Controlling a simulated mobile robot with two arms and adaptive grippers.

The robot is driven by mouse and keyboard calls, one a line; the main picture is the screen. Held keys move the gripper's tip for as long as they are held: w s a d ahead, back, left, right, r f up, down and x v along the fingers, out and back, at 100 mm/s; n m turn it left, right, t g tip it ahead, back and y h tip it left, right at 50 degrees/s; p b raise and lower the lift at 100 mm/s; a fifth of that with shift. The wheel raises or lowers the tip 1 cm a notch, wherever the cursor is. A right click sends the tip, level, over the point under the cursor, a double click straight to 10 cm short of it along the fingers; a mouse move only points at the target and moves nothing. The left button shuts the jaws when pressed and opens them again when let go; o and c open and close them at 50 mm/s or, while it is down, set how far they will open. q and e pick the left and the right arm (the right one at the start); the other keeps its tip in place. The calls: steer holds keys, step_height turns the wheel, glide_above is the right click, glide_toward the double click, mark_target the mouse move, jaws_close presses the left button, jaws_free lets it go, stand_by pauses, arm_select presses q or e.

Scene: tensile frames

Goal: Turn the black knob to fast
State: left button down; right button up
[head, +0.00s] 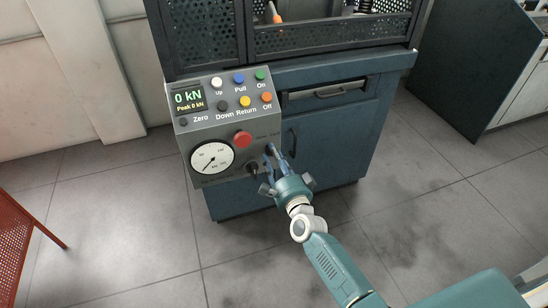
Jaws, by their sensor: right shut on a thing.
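The grey control panel (180,140) stands at the left front of the blue cabinet. My right gripper (272,152) reaches to the panel's lower right edge from below. Its fingers are shut on a small black knob (268,149) just under faint lettering that is too small to read surely. The fingers hide most of that knob, so its pointer setting cannot be told. Another black knob (252,168) sits lower left, beside the gripper and apart from its fingertips. My left gripper is not in view.
A red button (242,139) and a round white dial (211,158) are left of the gripper. Above are several coloured buttons and a display (188,100) reading 0 kN. The blue cabinet (330,140) stands behind. An orange mesh panel (18,245) is far left; the floor between is clear.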

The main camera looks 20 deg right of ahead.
steer(key=shift+s+a+f, duration=0.1)
steer(key=shift+a+f, duration=0.2)
steer(key=o, duration=1.1)
steer(key=shift+o, duration=0.2)
steer(key=shift+r, duration=0.15)
steer(key=shift+d, duration=0.1)
steer(key=s, duration=1.2)
steer(key=shift+d, duration=0.15)
